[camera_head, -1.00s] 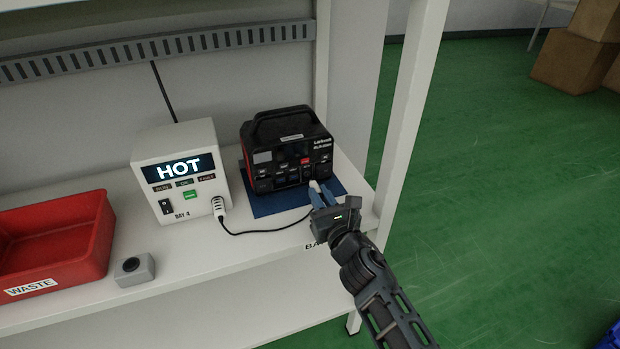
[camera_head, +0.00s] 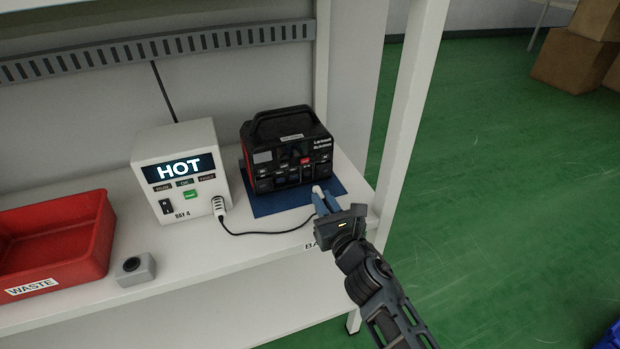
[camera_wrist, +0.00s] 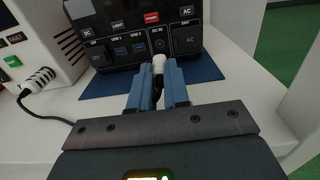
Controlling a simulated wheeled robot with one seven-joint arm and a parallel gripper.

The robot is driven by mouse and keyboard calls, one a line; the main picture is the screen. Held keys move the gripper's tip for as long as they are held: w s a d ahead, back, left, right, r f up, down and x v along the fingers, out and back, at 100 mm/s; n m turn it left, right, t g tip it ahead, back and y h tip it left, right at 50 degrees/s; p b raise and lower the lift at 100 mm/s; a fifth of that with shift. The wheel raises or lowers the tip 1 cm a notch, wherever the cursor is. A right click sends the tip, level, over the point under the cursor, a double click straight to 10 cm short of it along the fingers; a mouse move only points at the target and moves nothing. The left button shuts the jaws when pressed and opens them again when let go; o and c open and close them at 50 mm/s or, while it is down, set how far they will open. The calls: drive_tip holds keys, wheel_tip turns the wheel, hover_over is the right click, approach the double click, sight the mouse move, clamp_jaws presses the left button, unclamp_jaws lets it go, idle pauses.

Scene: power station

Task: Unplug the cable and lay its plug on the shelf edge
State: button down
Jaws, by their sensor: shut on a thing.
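The black power station (camera_head: 288,160) stands on a blue mat (camera_head: 270,203) on the shelf. My gripper (camera_head: 322,200) is in front of its lower right side, shut on the cable's plug (camera_wrist: 159,65). The plug's white end sticks out beyond my blue fingertips (camera_wrist: 158,84), pointing at the panel near the DC IN label. In the head view the plug end (camera_head: 316,190) appears slightly in front of the panel. The black cable (camera_head: 262,233) runs from my gripper to a white connector on the HOT box (camera_head: 180,175). The shelf edge (camera_head: 270,252) passes below my gripper.
A red WASTE bin (camera_head: 98,238) and a small grey box with a black button (camera_head: 137,268) stand left on the shelf. A white shelf post (camera_head: 410,110) rises to the right of my gripper. The shelf front between the grey box and my gripper is mostly clear.

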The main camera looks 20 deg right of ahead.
drive_tip(key=shift+s, duration=1.75)
drive_tip(key=shift+f+b, duration=1.6)
drive_tip(key=shift+b, duration=0.05)
drive_tip(key=c, duration=1)
unclamp_jaws()
drive_tip(key=shift+s+b, duration=0.4)
drive_tip(key=shift+s, duration=3.6)
